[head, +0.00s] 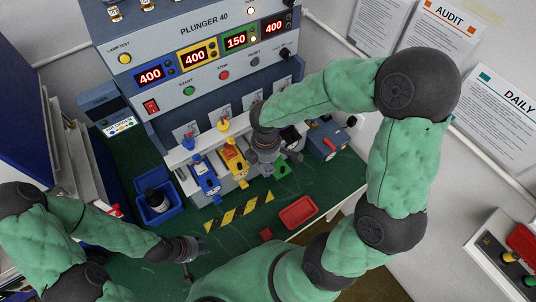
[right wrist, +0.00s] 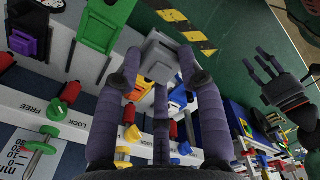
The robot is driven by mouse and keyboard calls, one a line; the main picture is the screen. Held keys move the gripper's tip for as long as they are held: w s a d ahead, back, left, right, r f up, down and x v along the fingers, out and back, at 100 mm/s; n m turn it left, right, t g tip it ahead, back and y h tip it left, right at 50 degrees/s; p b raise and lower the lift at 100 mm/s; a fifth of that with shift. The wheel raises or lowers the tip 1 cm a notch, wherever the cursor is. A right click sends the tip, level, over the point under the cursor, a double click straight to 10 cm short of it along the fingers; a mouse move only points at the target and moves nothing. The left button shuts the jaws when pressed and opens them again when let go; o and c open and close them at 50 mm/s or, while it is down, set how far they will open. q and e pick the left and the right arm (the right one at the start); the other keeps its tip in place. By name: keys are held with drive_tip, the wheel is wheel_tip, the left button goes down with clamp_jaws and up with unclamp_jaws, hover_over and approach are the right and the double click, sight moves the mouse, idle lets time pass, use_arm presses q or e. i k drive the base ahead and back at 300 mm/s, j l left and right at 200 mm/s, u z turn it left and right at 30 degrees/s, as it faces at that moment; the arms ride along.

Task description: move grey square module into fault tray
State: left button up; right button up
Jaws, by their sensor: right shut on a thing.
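The grey square module (right wrist: 158,55) is between the fingers of my right gripper (right wrist: 157,72) in the right wrist view. This gripper is shut on it, above the row of coloured fixtures. In the head view my right gripper (head: 272,162) points down at the fixture row, and its wrist hides most of the module. A red tray (head: 299,212), which looks like the fault tray, lies on the green mat in front of that gripper. My left gripper (head: 187,262) is low at the left over the mat, with its fingers apart and nothing seen between them; it also shows in the right wrist view (right wrist: 270,72).
A blue fixture (head: 205,176) and a yellow fixture (head: 235,160) stand left of my right gripper. A blue bin (head: 154,210) holds a dark bottle. A yellow-black striped strip (head: 238,212) lies on the green mat (head: 225,250). The test panel (head: 210,45) stands behind.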

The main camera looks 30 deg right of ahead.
sight(298, 213)
drive_tip(key=k, duration=1)
